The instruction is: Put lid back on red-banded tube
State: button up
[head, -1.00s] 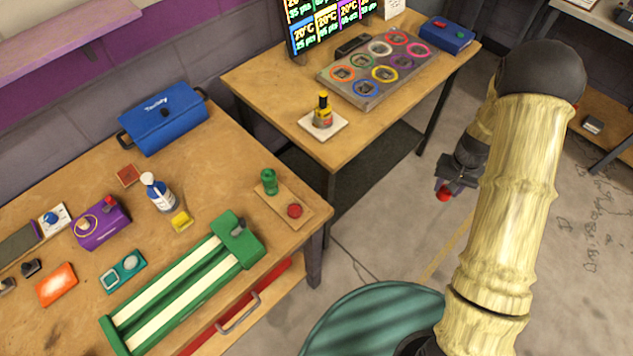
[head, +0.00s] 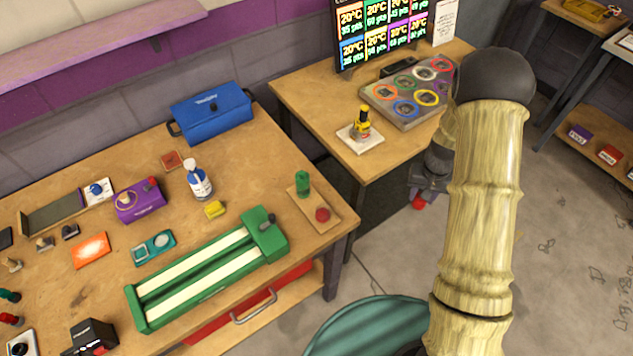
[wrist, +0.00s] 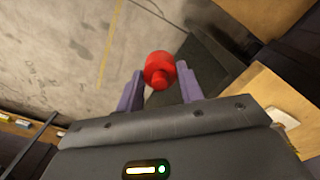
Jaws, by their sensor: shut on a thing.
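My gripper (wrist: 160,88) is shut on a red lid-like piece (wrist: 159,70), which is round with a smaller knob. In the head view my gripper (head: 424,190) hangs over the floor beside the right table, with the red piece at its lower end. On the left workbench a small wooden board (head: 305,208) bears an upright green cylinder (head: 302,184) and a red round piece (head: 322,214). I cannot make out a red-banded tube in either view.
The left workbench (head: 85,205) carries a green two-slot track (head: 205,270), a blue box (head: 212,115) and a bottle (head: 199,183). Open floor lies right of the tables.

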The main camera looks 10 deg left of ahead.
jog(key=s+a+r+p, duration=0.4)
jog(key=a+p, duration=0.2)
jog(key=a, duration=0.2)
jog(key=s+a+r+p, duration=0.3)
jog(key=a+r+p, duration=0.2)
jog(key=a, duration=0.4)
jog(key=s+a+r+p, duration=0.4)
jog(key=a+p, duration=0.4)
jog(key=shift+s+a+r+n, duration=0.2)
jog(key=shift+s+a+n, duration=0.15)
jog(key=shift+n, duration=0.05)
jog(key=shift+f, duration=0.1)
jog(key=shift+f+b, duration=2.2)
jog(key=shift+f, duration=0.9)
jog(key=shift+s, duration=0.1)
jog(key=shift+f, duration=0.15)
jog(key=shift+c, duration=0.2)
